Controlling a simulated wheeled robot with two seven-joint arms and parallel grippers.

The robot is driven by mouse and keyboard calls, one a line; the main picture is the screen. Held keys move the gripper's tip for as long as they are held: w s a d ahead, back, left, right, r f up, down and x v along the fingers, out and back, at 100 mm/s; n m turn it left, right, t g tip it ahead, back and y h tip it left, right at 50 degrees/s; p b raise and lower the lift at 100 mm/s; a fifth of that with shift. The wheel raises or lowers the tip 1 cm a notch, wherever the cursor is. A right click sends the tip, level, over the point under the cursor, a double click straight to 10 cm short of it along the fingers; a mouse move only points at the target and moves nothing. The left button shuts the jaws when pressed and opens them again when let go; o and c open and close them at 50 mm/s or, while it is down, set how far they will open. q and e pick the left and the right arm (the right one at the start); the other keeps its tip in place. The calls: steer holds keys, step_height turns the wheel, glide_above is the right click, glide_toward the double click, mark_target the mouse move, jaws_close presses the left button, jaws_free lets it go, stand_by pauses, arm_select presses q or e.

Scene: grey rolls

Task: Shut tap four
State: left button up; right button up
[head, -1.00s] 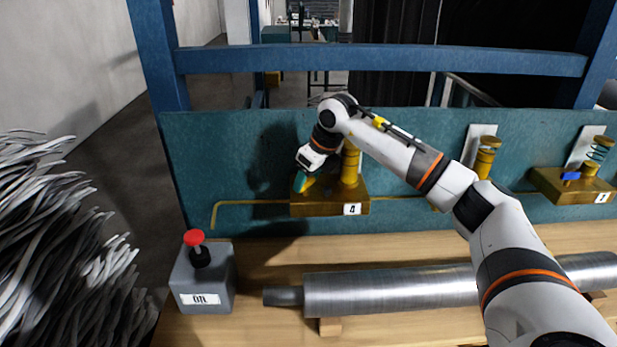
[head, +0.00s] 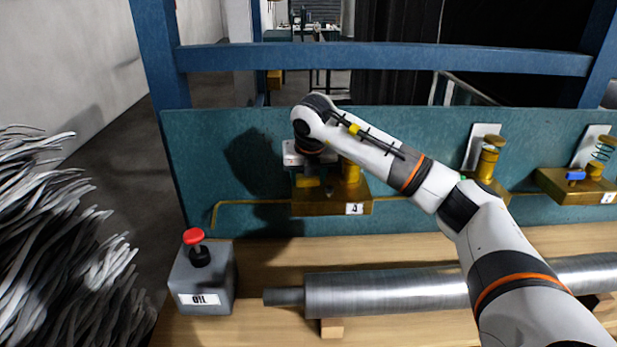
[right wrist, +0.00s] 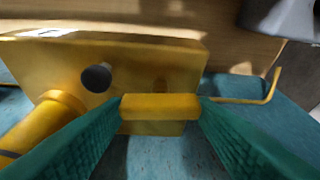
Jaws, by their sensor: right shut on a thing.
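Tap four is a brass block (head: 335,197) with a "4" label (head: 354,209), mounted on the teal panel. A brass cylinder (head: 350,171) stands on its right part, partly behind my arm. Its yellow handle (head: 308,181) is at the left of the block. My right gripper (head: 306,172) is over the handle. In the right wrist view the two green fingers are shut on the sides of the yellow handle (right wrist: 160,107), with the brass block (right wrist: 155,65) behind it. A dark round hole (right wrist: 97,77) shows in the block. My left gripper is out of view.
Another brass fitting (head: 487,160) is partly behind my arm. A grey box (head: 203,280) with a red knob and a metal roller (head: 390,291) are on the wooden bench. A thin brass pipe (head: 250,204) runs left.

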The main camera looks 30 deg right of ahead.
steer(key=shift+r+m, duration=0.1)
steer(key=shift+m, duration=0.2)
stand_by(0.4)
steer(key=o, duration=1)
steer(key=b+v, duration=0.2)
steer(key=v, duration=1)
steer(key=shift+w+a, duration=0.1)
steer(key=shift+a, duration=0.05)
